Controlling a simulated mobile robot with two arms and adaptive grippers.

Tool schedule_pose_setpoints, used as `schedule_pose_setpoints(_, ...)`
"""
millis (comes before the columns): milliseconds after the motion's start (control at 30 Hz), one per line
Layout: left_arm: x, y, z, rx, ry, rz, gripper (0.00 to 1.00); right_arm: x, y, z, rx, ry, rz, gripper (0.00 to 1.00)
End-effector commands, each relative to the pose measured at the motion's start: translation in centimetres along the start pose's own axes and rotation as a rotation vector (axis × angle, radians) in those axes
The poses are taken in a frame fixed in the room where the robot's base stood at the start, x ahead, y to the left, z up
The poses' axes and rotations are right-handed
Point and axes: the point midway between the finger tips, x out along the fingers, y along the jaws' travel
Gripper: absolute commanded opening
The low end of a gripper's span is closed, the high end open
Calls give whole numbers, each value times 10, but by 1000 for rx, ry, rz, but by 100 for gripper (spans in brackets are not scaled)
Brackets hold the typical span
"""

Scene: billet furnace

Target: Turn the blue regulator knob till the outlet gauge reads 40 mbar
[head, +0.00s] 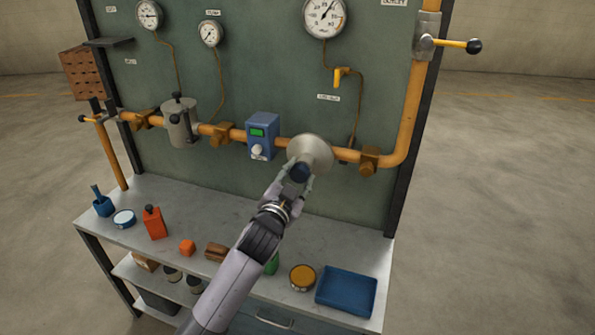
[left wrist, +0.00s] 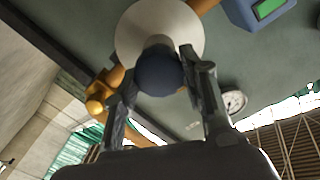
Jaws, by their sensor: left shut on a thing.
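The dark blue regulator knob (head: 300,173) sits at the front of the pale round regulator body (head: 312,150) on the orange pipe. My left gripper (head: 297,182) is shut on the knob, its arm coming up from below. In the left wrist view the knob (left wrist: 160,74) is between the two fingers, in front of the pale disc (left wrist: 160,25). A large white gauge (head: 325,17) hangs above and right of the regulator. Its needle points to the upper right, but the numbers are too small to read. My right gripper is not in view.
A blue box with a green display (head: 262,134) is on the pipe left of the regulator. A yellow-handled valve (head: 455,44) sticks out at upper right. Below is a bench (head: 340,240) with a blue tray (head: 346,291), an orange tin (head: 303,277) and several small items.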

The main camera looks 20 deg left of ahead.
Motion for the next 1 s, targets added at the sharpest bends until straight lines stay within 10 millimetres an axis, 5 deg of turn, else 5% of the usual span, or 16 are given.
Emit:
schedule_pose_setpoints(267,0,0,0,10,1,-1,11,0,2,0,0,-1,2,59)
schedule_pose_setpoints(300,0,0,0,9,1,-1,42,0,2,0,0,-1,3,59)
schedule_pose_setpoints(567,0,0,0,8,1,-1,59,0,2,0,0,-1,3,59)
schedule_pose_setpoints(1000,-10,0,1,7,1,-1,59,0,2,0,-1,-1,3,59)
